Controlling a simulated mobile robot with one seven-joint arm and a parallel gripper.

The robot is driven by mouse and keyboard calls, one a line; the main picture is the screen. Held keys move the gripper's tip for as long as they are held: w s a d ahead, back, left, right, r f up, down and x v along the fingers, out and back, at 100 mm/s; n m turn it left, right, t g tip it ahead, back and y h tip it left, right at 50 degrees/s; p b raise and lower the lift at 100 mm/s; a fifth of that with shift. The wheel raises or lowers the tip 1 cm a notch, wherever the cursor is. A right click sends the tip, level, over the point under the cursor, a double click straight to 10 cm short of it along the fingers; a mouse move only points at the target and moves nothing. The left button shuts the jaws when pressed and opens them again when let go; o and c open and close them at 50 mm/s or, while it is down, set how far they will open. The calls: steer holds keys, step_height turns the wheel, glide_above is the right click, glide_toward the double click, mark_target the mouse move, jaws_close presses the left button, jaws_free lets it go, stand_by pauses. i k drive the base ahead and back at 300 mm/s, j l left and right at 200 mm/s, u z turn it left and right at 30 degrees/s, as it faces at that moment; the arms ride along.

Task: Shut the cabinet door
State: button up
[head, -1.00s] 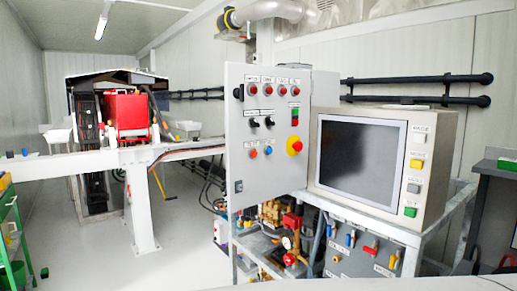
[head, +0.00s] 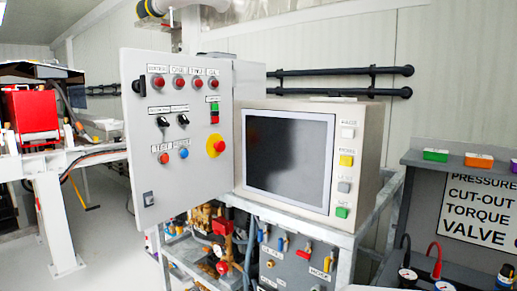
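The cabinet door (head: 177,118) is a light grey panel left of centre in the head view. It carries red, black, green and blue controls and a large red knob on a yellow disc. It stands swung out from the cabinet body (head: 249,80), of which only a pale strip shows behind its right edge. A dark handle or latch (head: 139,86) sits near the door's upper left edge. My gripper is not in view.
A monitor box (head: 291,158) with coloured buttons stands close right of the door on a metal frame. Pipes and valves (head: 213,235) lie below. A grey bench (head: 463,158) is at right. A white post (head: 60,215) and red machine (head: 31,120) stand left, with open floor between.

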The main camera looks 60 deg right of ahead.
mark_target(178, 186)
steer(key=z, duration=1.25)
steer(key=i+j+z, duration=0.1)
steer(key=j, duration=0.25)
steer(key=i+j, duration=0.15)
steer(key=j, duration=0.25)
steer(key=i+j+z, duration=0.15)
steer(key=j, duration=0.2)
